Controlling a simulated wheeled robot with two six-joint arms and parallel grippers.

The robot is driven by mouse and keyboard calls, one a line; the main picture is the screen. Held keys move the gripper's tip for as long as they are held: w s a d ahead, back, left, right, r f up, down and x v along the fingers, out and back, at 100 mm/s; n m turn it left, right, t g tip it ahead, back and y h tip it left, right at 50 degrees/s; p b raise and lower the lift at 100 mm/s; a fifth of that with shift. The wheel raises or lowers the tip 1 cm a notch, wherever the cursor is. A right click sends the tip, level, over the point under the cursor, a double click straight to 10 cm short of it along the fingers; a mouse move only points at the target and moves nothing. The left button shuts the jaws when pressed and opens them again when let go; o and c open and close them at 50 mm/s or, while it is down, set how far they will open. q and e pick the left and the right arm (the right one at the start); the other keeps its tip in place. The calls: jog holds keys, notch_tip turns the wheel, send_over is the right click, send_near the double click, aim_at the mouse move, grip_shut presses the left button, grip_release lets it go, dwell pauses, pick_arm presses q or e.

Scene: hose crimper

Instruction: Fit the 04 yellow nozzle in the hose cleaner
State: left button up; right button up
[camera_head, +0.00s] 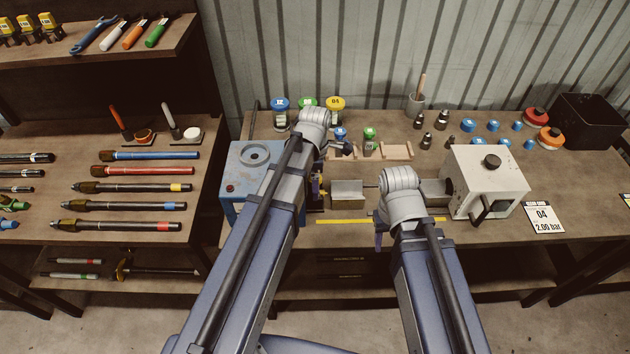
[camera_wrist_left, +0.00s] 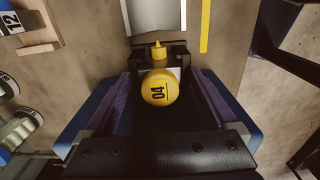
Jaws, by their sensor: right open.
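The 04 yellow nozzle (camera_wrist_left: 157,88) shows in the left wrist view as a round yellow face marked 04, with a pointed yellow tip beyond it. My left gripper (camera_wrist_left: 160,70) is shut on it, the nozzle centred between its fingers; a dark piece partly covers it. In the head view my left arm hides most of this gripper, just left of the metal block. My right gripper (camera_head: 380,236) is open and empty at the bench front, largely hidden behind its own wrist. I cannot tell which thing is the hose cleaner.
A blue box (camera_head: 238,188) stands left of my left arm. The grey metal block (camera_head: 346,193) sits between my arms. A white box (camera_head: 490,180) is at right. A wooden rack (camera_head: 397,151) and a yellow 04 container (camera_head: 335,103) stand behind; a yellow strip (camera_head: 343,221) lies in front.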

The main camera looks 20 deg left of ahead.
pick_arm(q)
jog(key=shift+r, duration=0.1)
notch_tip(320, 180, up, 12)
jog(key=p, duration=1.3)
jog(key=s+d+m, duration=0.5)
jog(key=s+m, duration=0.2)
jog(key=m, duration=0.5)
jog(key=s+d+m+y, duration=0.1)
jog(key=s+d+m, duration=0.4)
jog(key=m, duration=0.7)
jog(key=shift+s+d+r+m+b, duration=0.15)
jog(key=shift+s+d+m+b, duration=0.2)
jog(key=shift+s, duration=0.8)
jog(key=shift+a, duration=0.1)
notch_tip(320, 180, down, 12)
jog(key=b, duration=1.1)
jog(key=shift+b, duration=0.4)
